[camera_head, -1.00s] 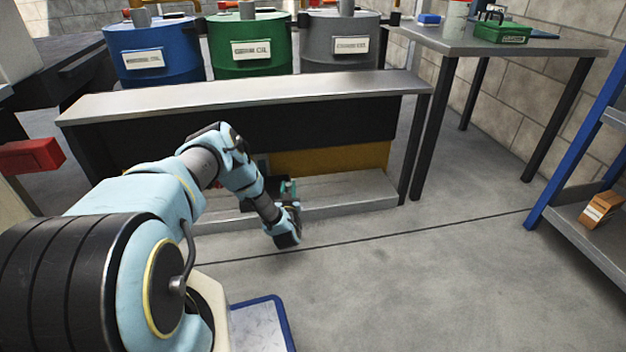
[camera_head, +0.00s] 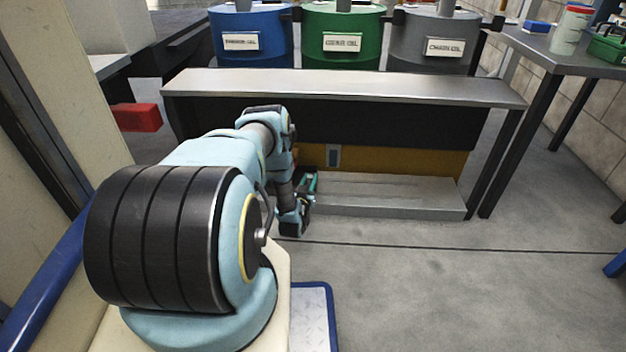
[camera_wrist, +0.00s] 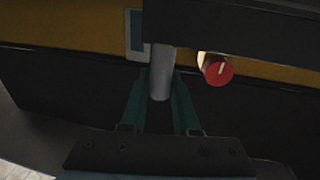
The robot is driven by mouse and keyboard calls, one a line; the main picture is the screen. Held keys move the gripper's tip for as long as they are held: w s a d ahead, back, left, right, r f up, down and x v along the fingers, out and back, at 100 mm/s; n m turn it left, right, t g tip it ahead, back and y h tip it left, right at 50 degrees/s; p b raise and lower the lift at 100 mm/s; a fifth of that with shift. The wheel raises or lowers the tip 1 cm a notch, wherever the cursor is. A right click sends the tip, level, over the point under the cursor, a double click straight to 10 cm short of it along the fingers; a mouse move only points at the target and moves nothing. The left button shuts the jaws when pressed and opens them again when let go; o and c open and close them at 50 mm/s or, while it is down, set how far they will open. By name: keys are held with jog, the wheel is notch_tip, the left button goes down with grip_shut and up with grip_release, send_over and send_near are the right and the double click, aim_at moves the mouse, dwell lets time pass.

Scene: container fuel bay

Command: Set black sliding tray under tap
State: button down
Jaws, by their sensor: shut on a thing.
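My gripper (camera_wrist: 160,88) has its teal fingers shut on a grey round bar (camera_wrist: 159,68) in the wrist view. The bar hangs below a black beam-like part (camera_wrist: 235,32); I cannot tell whether this belongs to the black sliding tray. A wide dark face (camera_wrist: 70,90) lies behind the fingers and may be the tray. In the head view my gripper (camera_head: 309,186) is low under the bench, at the left end of a pale step; my arm hides what it holds. A red knob with a white mark (camera_wrist: 218,70) is right of the bar. I cannot make out a tap spout.
The metal bench (camera_head: 340,85) has a black band and a yellow panel (camera_head: 400,160) under it. Blue (camera_head: 250,38), green (camera_head: 342,40) and grey (camera_head: 430,42) drums stand behind. A side table (camera_head: 560,60) is at right. The floor (camera_head: 450,285) in front is clear.

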jog(key=shift+s+a+f, duration=0.1)
jog(key=shift+a+f, duration=0.1)
jog(key=shift+a, duration=0.15)
jog(key=c, duration=1)
grip_release()
jog(key=o, duration=0.4)
jog(key=shift+d+r, duration=0.1)
jog(key=shift+c, duration=0.2)
jog(key=p+v, duration=0.3)
jog(key=v, duration=0.7)
jog(key=shift+s, duration=0.35)
